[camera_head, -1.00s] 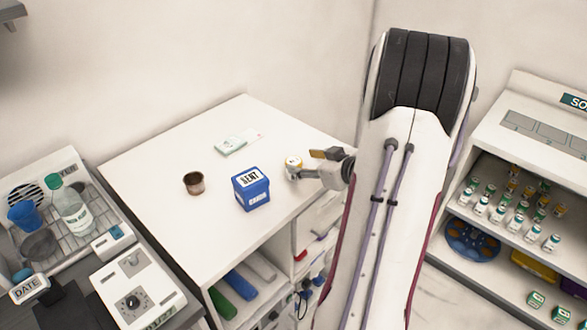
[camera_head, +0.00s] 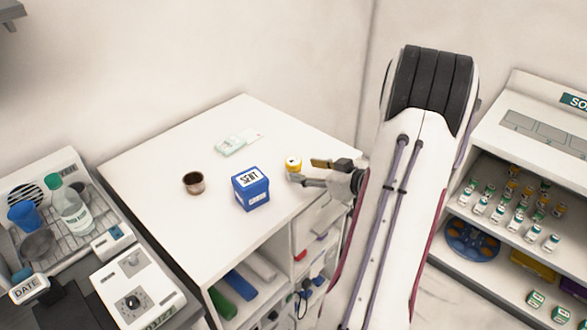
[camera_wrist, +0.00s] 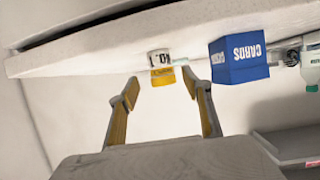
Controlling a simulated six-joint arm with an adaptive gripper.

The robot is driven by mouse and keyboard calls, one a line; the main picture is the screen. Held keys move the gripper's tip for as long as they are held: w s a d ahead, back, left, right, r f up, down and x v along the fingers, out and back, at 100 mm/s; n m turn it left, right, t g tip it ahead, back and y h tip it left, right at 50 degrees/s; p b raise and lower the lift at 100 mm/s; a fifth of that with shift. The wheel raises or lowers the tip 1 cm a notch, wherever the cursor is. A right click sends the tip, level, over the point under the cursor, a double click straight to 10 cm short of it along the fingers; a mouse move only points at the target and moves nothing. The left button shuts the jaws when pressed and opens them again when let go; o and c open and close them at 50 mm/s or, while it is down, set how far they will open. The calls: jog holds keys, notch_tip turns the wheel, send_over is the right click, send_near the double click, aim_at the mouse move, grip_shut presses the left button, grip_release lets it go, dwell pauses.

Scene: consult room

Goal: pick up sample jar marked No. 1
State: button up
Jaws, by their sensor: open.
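The sample jar (camera_head: 293,163) is small and white with a yellow lid. It stands upright on the white counter near its right edge. In the wrist view, which is upside down, the jar (camera_wrist: 160,60) shows a dark-printed label that seems to read "No. 1". My gripper (camera_head: 308,171) is open and empty just right of the jar. In the wrist view the fingertips of my gripper (camera_wrist: 161,78) point at the jar, one to each side, with the jar a little beyond them.
A blue box (camera_head: 251,189) stands left of the jar, marked SENT on top and CARDS on its side. A brown cup (camera_head: 194,183) and a pale green-white packet (camera_head: 231,146) are farther off. The counter (camera_head: 160,150) is otherwise mostly clear. Several other jars fill the right shelf (camera_head: 540,262).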

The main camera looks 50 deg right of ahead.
aim_at(299, 170)
jog(key=shift+w+f, duration=0.25)
jog(key=shift+w, duration=0.25)
jog(key=shift+w, duration=0.1)
jog(key=shift+x, duration=2.5)
jog(key=shift+a+f, duration=0.1)
jog(key=shift+a, duration=0.05)
jog(key=c, duration=1.2)
